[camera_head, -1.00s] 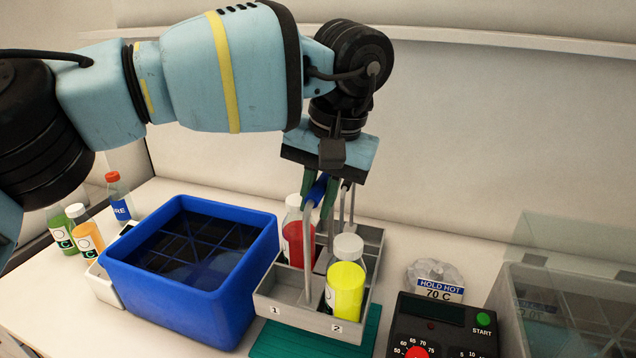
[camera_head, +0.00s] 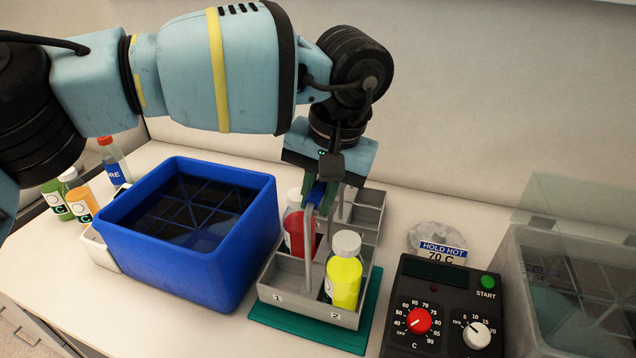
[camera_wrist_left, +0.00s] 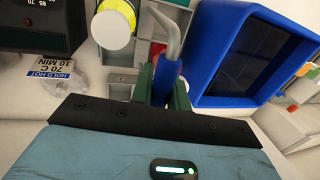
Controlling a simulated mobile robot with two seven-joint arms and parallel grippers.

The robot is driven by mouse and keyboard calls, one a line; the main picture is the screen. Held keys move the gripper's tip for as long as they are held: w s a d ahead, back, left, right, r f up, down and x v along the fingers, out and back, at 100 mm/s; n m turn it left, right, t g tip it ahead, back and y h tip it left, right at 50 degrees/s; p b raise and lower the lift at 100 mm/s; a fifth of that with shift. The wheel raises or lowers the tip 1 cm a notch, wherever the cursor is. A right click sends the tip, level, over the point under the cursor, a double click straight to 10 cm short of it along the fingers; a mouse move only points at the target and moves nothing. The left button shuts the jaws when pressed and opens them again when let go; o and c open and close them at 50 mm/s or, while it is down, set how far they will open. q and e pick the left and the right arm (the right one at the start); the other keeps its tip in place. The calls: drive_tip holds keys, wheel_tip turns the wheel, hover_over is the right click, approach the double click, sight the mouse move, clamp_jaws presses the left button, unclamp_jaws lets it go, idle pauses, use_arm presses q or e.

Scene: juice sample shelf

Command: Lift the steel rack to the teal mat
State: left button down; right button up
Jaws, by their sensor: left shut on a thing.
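The grey steel rack (camera_head: 296,289) has compartments numbered 1 and 2 at its front. It is on or just over the teal mat (camera_head: 358,330); I cannot tell whether it touches. My left gripper (camera_head: 322,194) is shut on the blue grip of the rack's handle (camera_wrist_left: 167,76), above the rack. The handle hides part of the red bottle. My right gripper is not in view.
A blue water bath (camera_head: 238,250) stands close at the rack's left. A black control box (camera_head: 440,330) with dials is at the right, beside a clear lidded tank (camera_head: 570,290). Several bottles (camera_head: 80,195) stand at the far left. A HOLD HOT label (camera_head: 443,250) lies behind the box.

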use_arm(q)
drive_tip(key=shift+f, duration=1.15)
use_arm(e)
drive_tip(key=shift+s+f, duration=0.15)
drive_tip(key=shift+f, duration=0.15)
use_arm(q)
drive_tip(key=shift+f+b, duration=0.25)
drive_tip(key=shift+b, duration=0.05)
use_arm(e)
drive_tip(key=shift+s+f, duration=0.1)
use_arm(q)
drive_tip(key=c, duration=1.3)
unclamp_jaws()
drive_tip(key=shift+f, duration=0.15)
drive_tip(key=r, duration=0.2)
drive_tip(key=d+r, duration=0.1)
drive_tip(key=r, duration=0.5)
drive_tip(key=shift+s+d+b, duration=0.25)
drive_tip(key=shift+b, duration=0.05)
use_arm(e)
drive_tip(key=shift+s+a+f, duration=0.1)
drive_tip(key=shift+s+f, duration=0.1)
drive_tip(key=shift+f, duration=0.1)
